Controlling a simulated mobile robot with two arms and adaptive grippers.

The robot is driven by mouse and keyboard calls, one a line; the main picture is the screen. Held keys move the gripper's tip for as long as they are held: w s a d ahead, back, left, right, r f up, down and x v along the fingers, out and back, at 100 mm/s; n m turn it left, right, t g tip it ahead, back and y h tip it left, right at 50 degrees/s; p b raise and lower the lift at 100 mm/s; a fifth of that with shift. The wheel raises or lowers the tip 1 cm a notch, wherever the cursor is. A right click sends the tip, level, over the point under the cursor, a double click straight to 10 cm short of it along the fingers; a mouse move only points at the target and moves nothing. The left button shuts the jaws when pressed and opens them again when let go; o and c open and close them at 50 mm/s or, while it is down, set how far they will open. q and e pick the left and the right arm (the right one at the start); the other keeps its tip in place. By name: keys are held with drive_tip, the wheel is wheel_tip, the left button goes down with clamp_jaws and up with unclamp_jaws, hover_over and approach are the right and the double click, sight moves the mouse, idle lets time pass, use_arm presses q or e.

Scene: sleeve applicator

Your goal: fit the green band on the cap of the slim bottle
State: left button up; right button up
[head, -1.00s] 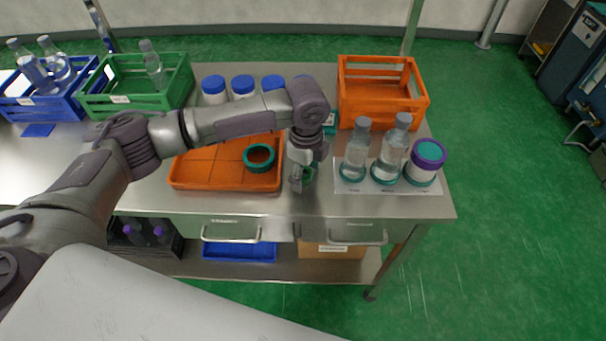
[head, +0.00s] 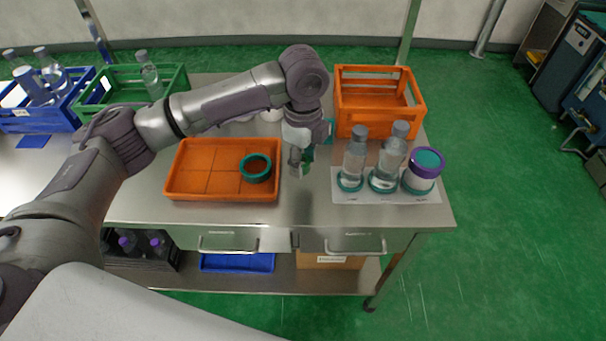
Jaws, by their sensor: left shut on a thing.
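My left gripper (head: 300,166) points down over the table, between the orange tray and the white mat. It is shut on the green band (head: 309,154), which shows only as a small green patch, partly hidden by the fingers. Two clear bottles with grey caps stand upright on the mat, right of the gripper: a left one (head: 353,160) and a slightly taller right one (head: 388,163). I cannot tell surely which is the slim bottle. Each has a teal ring around its base. Neither cap shows a band. My right gripper is out of view.
The orange tray (head: 200,184) holds a teal ring (head: 256,168). An orange crate (head: 380,125) stands behind the bottles. Green (head: 122,107) and blue (head: 44,120) crates stand back left.

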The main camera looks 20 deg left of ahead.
use_arm(q)
wheel_tip(320, 180, up, 2)
drive_tip(key=shift+r, duration=0.15)
idle(0.3)
drive_tip(key=shift+r+p, duration=0.25)
drive_tip(key=shift+p, duration=0.65)
